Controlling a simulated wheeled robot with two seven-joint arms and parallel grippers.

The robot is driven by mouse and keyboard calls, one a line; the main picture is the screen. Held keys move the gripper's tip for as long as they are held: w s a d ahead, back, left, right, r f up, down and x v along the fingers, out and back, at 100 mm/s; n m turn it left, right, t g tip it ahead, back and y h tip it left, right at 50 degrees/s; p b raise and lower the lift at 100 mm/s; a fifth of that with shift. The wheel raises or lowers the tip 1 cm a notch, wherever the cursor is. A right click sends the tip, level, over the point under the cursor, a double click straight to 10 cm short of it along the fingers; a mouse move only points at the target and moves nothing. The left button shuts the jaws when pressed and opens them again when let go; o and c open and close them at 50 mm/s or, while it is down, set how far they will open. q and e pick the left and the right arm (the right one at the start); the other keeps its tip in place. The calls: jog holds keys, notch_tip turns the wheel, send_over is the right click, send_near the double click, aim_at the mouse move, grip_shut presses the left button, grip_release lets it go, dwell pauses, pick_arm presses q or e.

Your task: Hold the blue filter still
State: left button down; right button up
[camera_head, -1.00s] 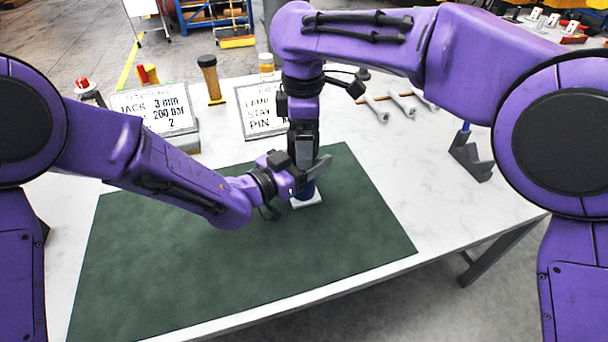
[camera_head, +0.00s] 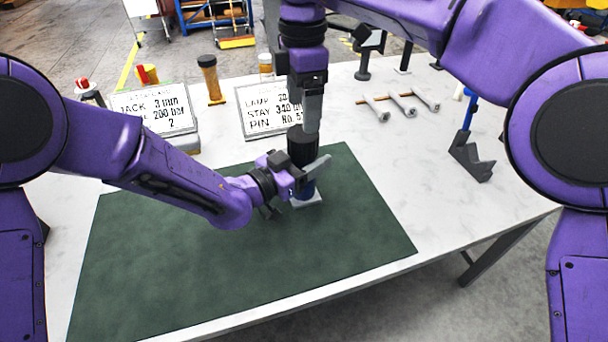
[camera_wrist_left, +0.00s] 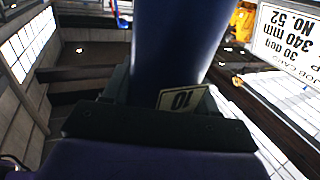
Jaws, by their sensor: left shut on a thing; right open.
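The blue filter (camera_head: 307,189) stands upright on a small white block (camera_head: 308,201) on the green mat (camera_head: 240,270). A black cylindrical part (camera_head: 301,146) sits directly above it, in line with it. My left gripper (camera_head: 305,173) is shut on the blue filter from the left, with a grey finger across its side. In the left wrist view the filter (camera_wrist_left: 178,40) is a dark blue cylinder between the jaws, with a small tag reading 10 (camera_wrist_left: 183,97). My right gripper (camera_head: 309,122) is open, pointing down just above the black part; whether they touch is hard to tell.
Two lettered sign boards (camera_head: 153,108) and (camera_head: 268,108) stand behind the mat. Several grey pins (camera_head: 402,104) lie at the back right, near a dark stand with a blue bar (camera_head: 468,150). The mat's front and the table's right side are clear.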

aim_at(303, 139)
notch_tip(303, 139, down, 8)
dwell(0.7)
jog(key=c, duration=1.1)
jog(key=shift+o, duration=0.2)
jog(key=m, duration=0.3)
jog(key=o, duration=1.2)
jog(key=shift+c, duration=0.2)
